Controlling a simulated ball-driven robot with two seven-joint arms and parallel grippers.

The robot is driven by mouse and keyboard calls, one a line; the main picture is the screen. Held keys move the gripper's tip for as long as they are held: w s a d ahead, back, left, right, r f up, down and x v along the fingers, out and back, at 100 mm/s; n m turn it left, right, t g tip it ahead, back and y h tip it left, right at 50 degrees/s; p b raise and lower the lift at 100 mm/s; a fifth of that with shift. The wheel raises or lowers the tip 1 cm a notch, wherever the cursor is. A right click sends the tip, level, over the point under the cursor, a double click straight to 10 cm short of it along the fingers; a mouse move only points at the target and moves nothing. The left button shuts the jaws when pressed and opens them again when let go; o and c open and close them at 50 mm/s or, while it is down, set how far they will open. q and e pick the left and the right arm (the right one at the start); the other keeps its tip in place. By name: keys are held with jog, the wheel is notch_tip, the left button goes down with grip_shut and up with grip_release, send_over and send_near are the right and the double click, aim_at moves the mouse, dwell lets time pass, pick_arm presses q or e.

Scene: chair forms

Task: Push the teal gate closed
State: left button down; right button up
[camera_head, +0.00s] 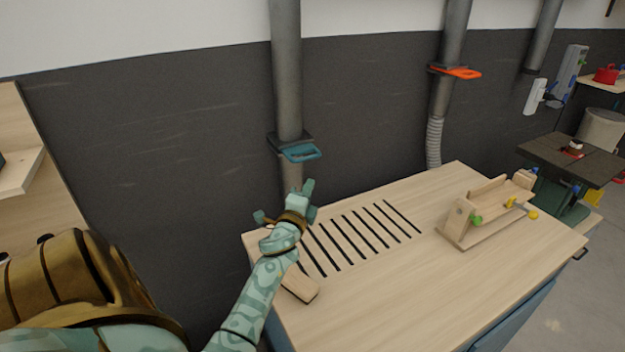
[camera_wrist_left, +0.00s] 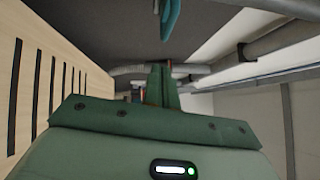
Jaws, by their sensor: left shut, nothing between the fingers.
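The teal gate (camera_head: 302,152) is a flat plate with a loop handle, sticking out to the right of a dark collar on the grey vertical pipe at the back wall. My left gripper (camera_head: 308,186) is shut and empty, pointing up just below the gate, with a small gap showing between them in the head view. In the left wrist view the gate's teal handle (camera_wrist_left: 170,14) shows at the top, beyond the shut green fingers (camera_wrist_left: 160,70). My right gripper is in neither view.
The slotted wooden table (camera_head: 400,280) lies below and right of my left arm. A wood block (camera_head: 300,285) lies at its left edge. A wooden jig (camera_head: 485,212) stands on its right. An orange gate (camera_head: 458,72) is on another pipe. A wooden shelf (camera_head: 25,170) stands at left.

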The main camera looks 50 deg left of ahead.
pick_arm(q)
jog(key=v, duration=0.5)
jog(key=shift+d+r, duration=0.1)
jog(key=shift+d, duration=0.2)
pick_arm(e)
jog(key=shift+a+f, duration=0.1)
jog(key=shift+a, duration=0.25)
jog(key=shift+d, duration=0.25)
